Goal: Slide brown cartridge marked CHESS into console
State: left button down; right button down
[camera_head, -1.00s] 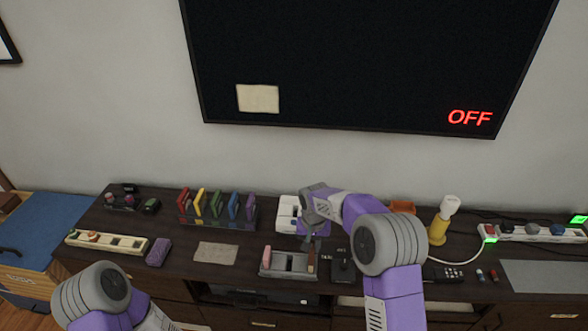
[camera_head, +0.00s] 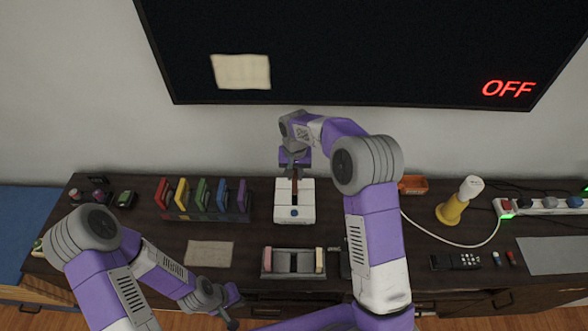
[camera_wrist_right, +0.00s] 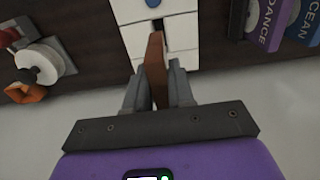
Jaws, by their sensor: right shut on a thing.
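The brown cartridge (camera_head: 295,188) is upright and edge-on in my right gripper (camera_head: 294,168), above the back part of the white console (camera_head: 281,213). In the right wrist view the brown cartridge (camera_wrist_right: 155,60) is between the two grey fingers of the right gripper (camera_wrist_right: 157,88), and its far end overlaps the dark slot of the console (camera_wrist_right: 134,38). I cannot tell how deep it sits in the slot. Its CHESS marking does not show. My left gripper (camera_head: 231,303) is low at the front, away from the console; its jaws are unclear.
A rack of several coloured cartridges (camera_head: 203,217) stands left of the console. A grey holder (camera_head: 293,264) is in front of it. An orange tray (camera_head: 413,185) and a yellow-and-white lamp-like object (camera_head: 455,205) stand to the right. The television (camera_head: 350,60) hangs behind.

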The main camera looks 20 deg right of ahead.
aim_at(295, 183)
jog(key=shift+f+b, duration=1.8)
jog(key=shift+f, duration=1.15)
jog(key=shift+f+b, duration=1.5)
jog(key=shift+f, duration=1.1)
jog(key=c, duration=0.9)
grip_release()
jog(key=shift+r, duration=0.1)
notch_tip(295, 183, up, 8)
jog(key=shift+f+p, duration=0.25)
jog(key=shift+p, duration=0.45)
